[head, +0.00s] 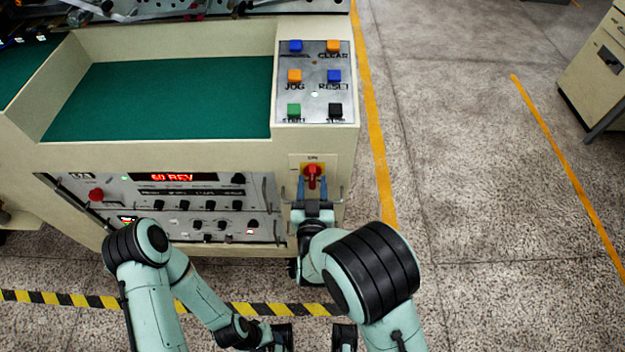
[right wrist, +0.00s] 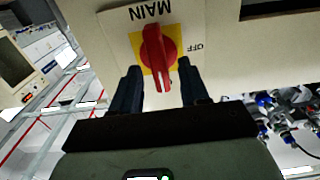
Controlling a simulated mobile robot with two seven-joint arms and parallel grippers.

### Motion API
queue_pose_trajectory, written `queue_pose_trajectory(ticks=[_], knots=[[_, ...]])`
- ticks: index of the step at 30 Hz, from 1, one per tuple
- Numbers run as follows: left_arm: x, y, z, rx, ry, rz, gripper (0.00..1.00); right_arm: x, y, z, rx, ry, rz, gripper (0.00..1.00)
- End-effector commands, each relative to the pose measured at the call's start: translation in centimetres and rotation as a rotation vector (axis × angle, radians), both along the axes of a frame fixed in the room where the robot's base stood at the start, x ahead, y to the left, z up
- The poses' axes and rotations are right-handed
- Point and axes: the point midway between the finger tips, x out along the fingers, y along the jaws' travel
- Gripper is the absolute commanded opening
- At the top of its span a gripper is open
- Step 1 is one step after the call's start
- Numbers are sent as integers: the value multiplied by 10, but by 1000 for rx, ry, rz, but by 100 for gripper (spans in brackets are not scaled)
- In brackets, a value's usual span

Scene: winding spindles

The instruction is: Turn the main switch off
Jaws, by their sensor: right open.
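The main switch (head: 312,171) is a red handle on a yellow plate, on the machine's front right. Its handle stands about upright in the head view. The switch also shows in the right wrist view (right wrist: 155,48), with MAIN printed above and OFF to its right. My right gripper (head: 313,188) is open at the switch, one finger to each side of the handle. In the right wrist view the gripper (right wrist: 160,78) shows gaps between the handle and both fingers. My left arm is low in the head view; its gripper's state is unclear.
Push buttons (head: 314,80) sit on a panel above the switch. A control panel (head: 180,205) with knobs, a red button and a lit red display lies left of it. A cabinet (head: 598,70) stands far right. The floor (head: 470,160) between is clear.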

Motion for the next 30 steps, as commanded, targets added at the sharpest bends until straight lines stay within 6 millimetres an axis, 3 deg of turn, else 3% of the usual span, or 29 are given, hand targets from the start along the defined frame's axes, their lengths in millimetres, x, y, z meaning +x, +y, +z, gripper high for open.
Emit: queue_pose_trajectory(ticks=[4,13,14,18,30], knots=[[0,0,0,0,0,0,48,12,-1,0,-1,0,-1,45],[0,0,0,0,0,0,48,14,0,0,-1,0,0,45],[0,0,0,0,0,0,48,14,0,0,-1,0,0,41],[0,0,0,0,0,0,48,14,0,0,-1,0,0,0],[-1,0,2,-1,2,-1,48,14,0,0,-48,1,0,0]])
